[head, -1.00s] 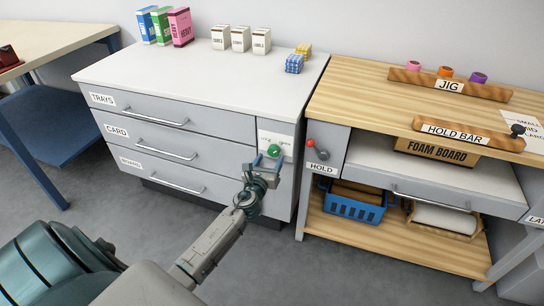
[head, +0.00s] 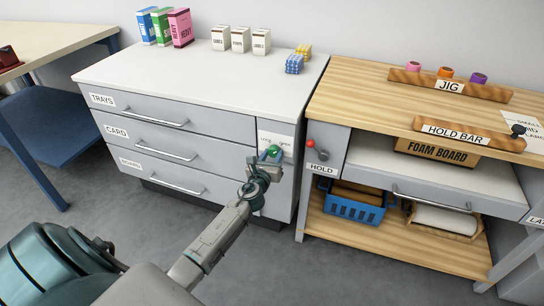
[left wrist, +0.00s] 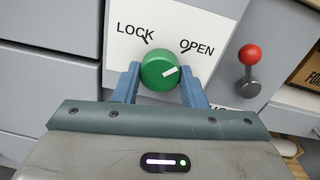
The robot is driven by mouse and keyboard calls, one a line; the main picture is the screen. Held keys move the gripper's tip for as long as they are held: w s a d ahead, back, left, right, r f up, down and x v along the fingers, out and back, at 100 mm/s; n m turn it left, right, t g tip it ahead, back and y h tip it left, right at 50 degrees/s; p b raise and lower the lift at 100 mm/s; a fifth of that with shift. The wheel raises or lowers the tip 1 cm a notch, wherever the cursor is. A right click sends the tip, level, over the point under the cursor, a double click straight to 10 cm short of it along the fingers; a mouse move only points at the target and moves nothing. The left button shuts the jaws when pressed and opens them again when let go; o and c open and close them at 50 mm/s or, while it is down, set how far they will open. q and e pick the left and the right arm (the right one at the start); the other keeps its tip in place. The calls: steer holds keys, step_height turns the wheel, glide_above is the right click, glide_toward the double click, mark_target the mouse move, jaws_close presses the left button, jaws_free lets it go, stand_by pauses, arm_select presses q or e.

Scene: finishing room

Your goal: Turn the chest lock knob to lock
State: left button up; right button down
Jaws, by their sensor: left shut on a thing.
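The green lock knob (head: 274,151) is on a white plate (left wrist: 120,50) at the right end of the chest (head: 195,125). In the left wrist view the round knob (left wrist: 155,62) has a white pointer mark on the right side of its face, towards OPEN rather than LOCK. LOCK is printed at the upper left and OPEN at the upper right. My left gripper (left wrist: 160,84) has its blue fingers on either side of the knob and is shut on it. It also shows in the head view (head: 266,160). My right gripper is not in view.
A red-balled lever (left wrist: 249,62) marked HOLD in the head view stands right of the knob, on the wooden bench (head: 350,95). Drawer handles (head: 165,151) stick out left of the knob. Boxes stand on the chest top. The floor in front is clear.

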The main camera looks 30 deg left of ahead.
arm_select(q)
steer(key=shift+n, duration=0.3)
steer(key=n, duration=0.2)
steer(key=shift+n, duration=0.3)
steer(key=n, duration=0.2)
steer(key=shift+n+b, duration=0.3)
steer(key=shift+b, duration=0.05)
steer(key=n, duration=0.2)
steer(key=shift+n, duration=0.3)
steer(key=n+b, duration=0.1)
steer(key=n, duration=0.1)
steer(key=shift+n, duration=0.8)
steer(key=shift+n+b, duration=0.3)
steer(key=shift+n, duration=0.1)
steer(key=n+b, duration=0.1)
steer(key=n, duration=0.3)
steer(key=shift+n, duration=0.4)
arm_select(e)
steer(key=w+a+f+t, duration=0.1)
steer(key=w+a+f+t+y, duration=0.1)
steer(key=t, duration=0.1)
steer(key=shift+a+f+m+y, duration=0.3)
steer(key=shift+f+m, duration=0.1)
arm_select(q)
steer(key=shift+r+h, duration=0.1)
steer(key=shift+h, duration=0.2)
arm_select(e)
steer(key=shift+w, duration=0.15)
